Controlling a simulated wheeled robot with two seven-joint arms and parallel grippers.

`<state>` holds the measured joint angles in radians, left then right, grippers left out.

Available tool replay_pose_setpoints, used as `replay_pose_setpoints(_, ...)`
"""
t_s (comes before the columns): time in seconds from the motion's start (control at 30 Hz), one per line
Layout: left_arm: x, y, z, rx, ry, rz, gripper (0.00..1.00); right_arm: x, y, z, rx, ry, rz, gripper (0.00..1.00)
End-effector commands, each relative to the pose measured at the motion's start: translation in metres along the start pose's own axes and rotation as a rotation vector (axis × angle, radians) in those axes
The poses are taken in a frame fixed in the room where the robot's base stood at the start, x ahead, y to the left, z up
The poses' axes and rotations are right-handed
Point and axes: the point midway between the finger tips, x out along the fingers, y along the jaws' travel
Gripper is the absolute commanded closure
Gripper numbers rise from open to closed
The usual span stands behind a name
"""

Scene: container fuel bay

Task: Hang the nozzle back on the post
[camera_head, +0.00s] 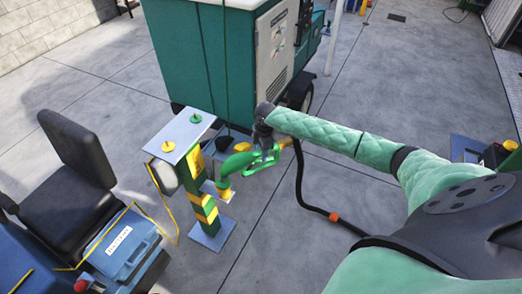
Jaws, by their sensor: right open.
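The green nozzle (242,162) is beside the post, with its curved spout pointing down. The spout's lower end, with a yellow collar (224,184), is at a small light bracket (213,190) on the post's side; I cannot tell how deep it sits. The post (207,205) is green with yellow bands, a pale top plate (178,137) and a pale base plate. My right gripper (265,156) is open at the nozzle's handle; its fingers are small and partly hidden, so contact is unclear. A black hose (300,185) trails from the nozzle's rear. My left gripper is out of view.
A green generator cabinet (215,60) stands behind the post. A blue vehicle with a black seat (75,170) and a blue box (122,243) is close on the left. Concrete floor (270,255) is clear in front of the post. The hose has an orange band (334,217).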

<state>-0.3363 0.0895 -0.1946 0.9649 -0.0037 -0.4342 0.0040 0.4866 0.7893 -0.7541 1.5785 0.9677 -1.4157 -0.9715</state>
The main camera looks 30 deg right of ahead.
Motion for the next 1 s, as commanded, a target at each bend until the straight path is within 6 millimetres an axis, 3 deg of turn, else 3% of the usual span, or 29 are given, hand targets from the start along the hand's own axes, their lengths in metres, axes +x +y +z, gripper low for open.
replay_pose_setpoints(0.13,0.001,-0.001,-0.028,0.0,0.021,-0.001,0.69,-0.027,0.001,0.001,-0.003,0.0,0.005,0.46)
replay_pose_setpoints(0.4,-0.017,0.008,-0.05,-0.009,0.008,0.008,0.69,-0.065,0.001,0.001,-0.001,0.0,0.003,0.46)
replay_pose_setpoints(0.6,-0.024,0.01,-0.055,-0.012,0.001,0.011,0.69,-0.077,0.0,0.0,-0.001,0.001,0.001,0.46)
replay_pose_setpoints(0.9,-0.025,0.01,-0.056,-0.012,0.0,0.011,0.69,-0.079,0.0,0.0,0.0,0.001,0.0,0.46)
replay_pose_setpoints(1.0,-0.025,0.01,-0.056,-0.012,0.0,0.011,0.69,-0.077,-0.001,-0.002,0.001,0.002,0.0,0.66)
